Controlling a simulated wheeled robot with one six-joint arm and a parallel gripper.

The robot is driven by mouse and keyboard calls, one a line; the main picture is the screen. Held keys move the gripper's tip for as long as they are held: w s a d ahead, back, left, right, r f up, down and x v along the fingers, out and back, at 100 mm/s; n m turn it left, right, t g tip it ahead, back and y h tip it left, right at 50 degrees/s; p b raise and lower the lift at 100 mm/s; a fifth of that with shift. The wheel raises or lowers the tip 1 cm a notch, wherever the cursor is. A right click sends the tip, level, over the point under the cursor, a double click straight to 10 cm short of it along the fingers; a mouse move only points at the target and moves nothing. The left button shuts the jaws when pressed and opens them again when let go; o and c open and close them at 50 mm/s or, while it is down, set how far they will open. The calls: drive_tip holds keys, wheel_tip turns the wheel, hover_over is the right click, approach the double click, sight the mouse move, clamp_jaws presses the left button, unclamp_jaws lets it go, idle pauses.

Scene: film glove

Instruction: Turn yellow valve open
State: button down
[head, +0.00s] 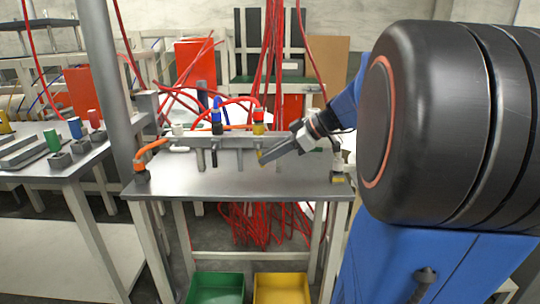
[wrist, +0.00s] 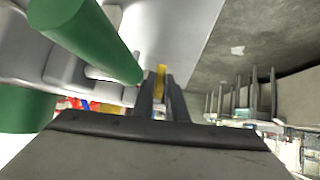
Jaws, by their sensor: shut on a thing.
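The yellow valve (head: 260,154) is on the grey manifold bar on the middle table, below a yellow and red hose fitting (head: 258,121). Only a small yellow part of it shows in the head view. My gripper (head: 268,155) reaches in from the right and its fingertips are at the valve. In the wrist view a thin yellow strip (wrist: 161,79) shows between the fingertips of my gripper (wrist: 161,96), which is shut on it. The fingers hide most of the valve, so I cannot tell its handle angle.
Blue (head: 216,122) and white (head: 178,129) fittings stand left on the manifold bar (head: 228,141). Red hoses (head: 268,70) hang behind. A large green cylinder (wrist: 85,35) is close to my gripper in the wrist view. The tabletop front (head: 225,185) is clear. Green (head: 215,279) and yellow (head: 282,279) bins stand below.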

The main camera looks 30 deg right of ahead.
idle(0.4)
drive_tip(key=c, duration=1.8)
unclamp_jaws()
drive_tip(key=shift+o, duration=0.2)
drive_tip(key=v, duration=1.7)
drive_tip(key=shift+s+d, duration=0.1)
drive_tip(key=shift+d, duration=0.05)
